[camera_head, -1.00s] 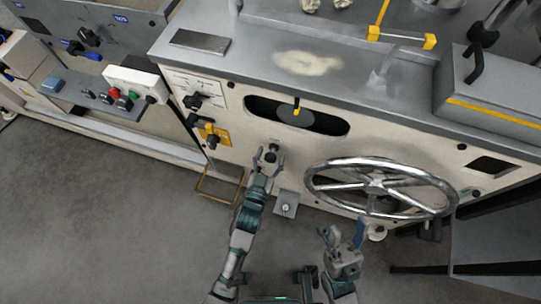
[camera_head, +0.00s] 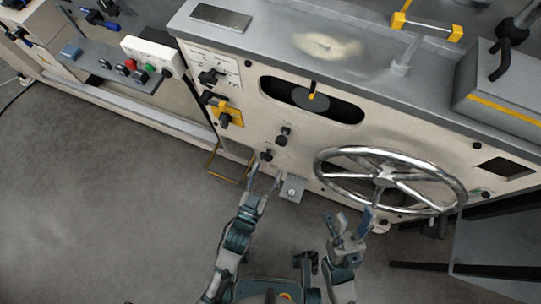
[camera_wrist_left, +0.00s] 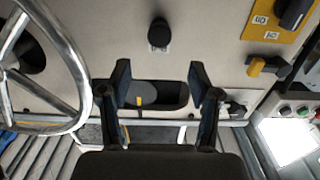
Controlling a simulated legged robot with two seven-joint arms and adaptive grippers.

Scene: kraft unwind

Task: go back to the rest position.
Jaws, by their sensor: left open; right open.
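My left gripper (camera_head: 266,180) is open and empty, low in front of the cream machine panel (camera_head: 262,110). In the head view its fingertips are just below two small black knobs, the upper one (camera_head: 284,135) and the lower one (camera_head: 267,155). In the left wrist view the open fingers (camera_wrist_left: 160,82) have nothing between them, and a black knob (camera_wrist_left: 158,34) shows beyond them. My right gripper (camera_head: 348,218) is open and empty, below the left part of the large metal handwheel (camera_head: 384,180).
A grey box plate (camera_head: 291,188) juts from the panel's lower edge, right of my left gripper. A yellow wire frame (camera_head: 228,166) hangs to its left. A dark oval slot (camera_head: 345,111) opens above. Bare grey floor (camera_head: 100,210) lies to the left.

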